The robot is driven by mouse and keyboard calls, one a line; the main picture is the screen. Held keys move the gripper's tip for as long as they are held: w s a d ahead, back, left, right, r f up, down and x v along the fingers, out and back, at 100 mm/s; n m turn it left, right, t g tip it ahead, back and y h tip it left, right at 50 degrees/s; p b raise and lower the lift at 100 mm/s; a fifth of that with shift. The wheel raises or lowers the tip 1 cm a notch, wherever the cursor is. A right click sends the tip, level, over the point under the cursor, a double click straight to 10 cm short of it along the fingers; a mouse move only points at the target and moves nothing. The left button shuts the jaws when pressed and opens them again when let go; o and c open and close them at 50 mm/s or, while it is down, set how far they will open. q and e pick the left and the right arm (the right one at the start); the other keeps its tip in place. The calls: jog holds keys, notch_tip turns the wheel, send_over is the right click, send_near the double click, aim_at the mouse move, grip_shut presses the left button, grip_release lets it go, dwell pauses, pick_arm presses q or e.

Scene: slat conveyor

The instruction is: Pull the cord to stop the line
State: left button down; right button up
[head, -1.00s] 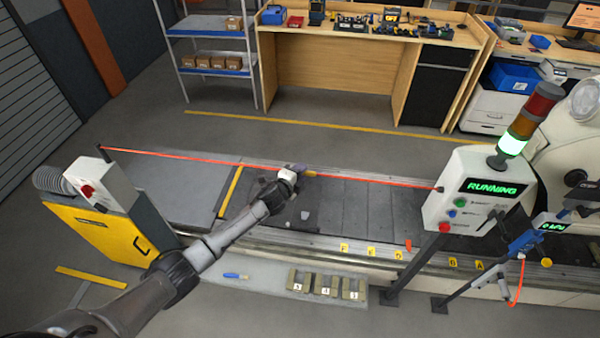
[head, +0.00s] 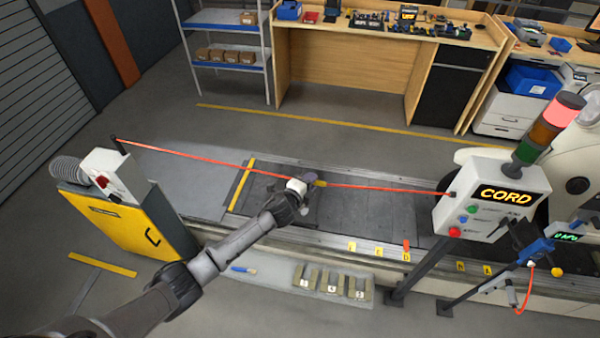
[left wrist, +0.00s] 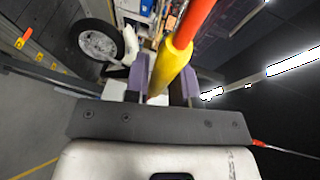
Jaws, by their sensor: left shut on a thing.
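A red cord (head: 215,160) runs above the slat conveyor (head: 370,208) from a dark post at the left to the control box (head: 482,200) at the right. My left gripper (head: 308,184) is shut on the cord near its middle, and the cord bends slightly there. In the left wrist view the yellow sleeve of the cord (left wrist: 172,66) sits between the purple finger pads (left wrist: 160,85). The box's display (head: 505,195) reads CORD. The light tower (head: 542,130) is lit red at its top. My right gripper is not in view.
A yellow cabinet (head: 120,228) stands at the conveyor's left end. Several small numbered blocks (head: 333,283) lie on the front ledge.

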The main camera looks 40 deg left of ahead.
pick_arm(q)
jog(key=c, duration=0.9)
grip_release()
jog(key=shift+c, duration=0.2)
jog(key=s+r, duration=0.2)
jog(key=s, duration=1.1)
jog(key=shift+s+r+b, duration=0.25)
jog(key=shift+b, duration=0.1)
jog(key=shift+d, duration=0.1)
